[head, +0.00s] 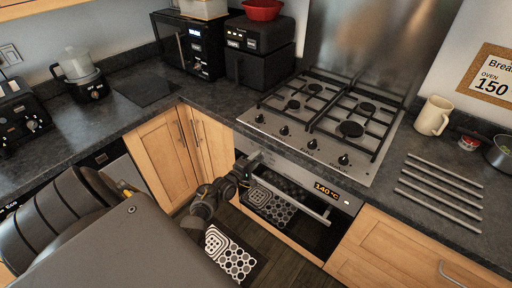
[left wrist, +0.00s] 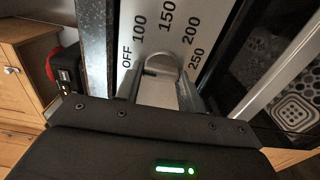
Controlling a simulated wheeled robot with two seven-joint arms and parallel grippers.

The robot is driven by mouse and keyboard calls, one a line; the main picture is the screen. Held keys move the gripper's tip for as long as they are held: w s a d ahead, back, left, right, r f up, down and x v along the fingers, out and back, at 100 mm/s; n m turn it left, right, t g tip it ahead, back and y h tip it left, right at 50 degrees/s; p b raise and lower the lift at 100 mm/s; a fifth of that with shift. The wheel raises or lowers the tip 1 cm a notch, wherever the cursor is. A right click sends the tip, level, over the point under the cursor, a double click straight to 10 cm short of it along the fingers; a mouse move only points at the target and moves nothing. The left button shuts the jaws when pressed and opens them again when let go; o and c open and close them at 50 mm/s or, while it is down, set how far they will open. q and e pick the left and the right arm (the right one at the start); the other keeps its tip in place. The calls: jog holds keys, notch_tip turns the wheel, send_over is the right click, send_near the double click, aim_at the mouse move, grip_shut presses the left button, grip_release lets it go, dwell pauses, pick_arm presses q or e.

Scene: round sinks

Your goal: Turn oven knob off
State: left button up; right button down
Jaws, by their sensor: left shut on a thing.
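The oven (head: 310,205) is built in under the hob, and its display (head: 326,190) reads about 140. My left gripper (head: 248,162) is at the left end of the oven's control panel. In the left wrist view, the oven knob (left wrist: 160,61) is a grey rounded piece on a pale panel marked OFF, 100, 150, 200 and 250. My left gripper (left wrist: 162,82) is shut on this knob, one finger on each side. The fingers and wrist hide part of the knob, and I cannot tell its exact setting. My right gripper is in neither view.
The oven door handle (head: 290,192) runs across just below the panel. Wooden cupboards (head: 180,140) stand to the left, and a wooden drawer (head: 400,250) to the right. The gas hob (head: 325,120) is above. A patterned mat (head: 229,254) lies on the floor.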

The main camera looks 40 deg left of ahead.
pick_arm(q)
jog(key=o, duration=1)
jog(key=shift+s, duration=0.1)
jog(key=s, duration=1)
jog(key=shift+s, duration=0.35)
jog(key=shift+d, duration=0.1)
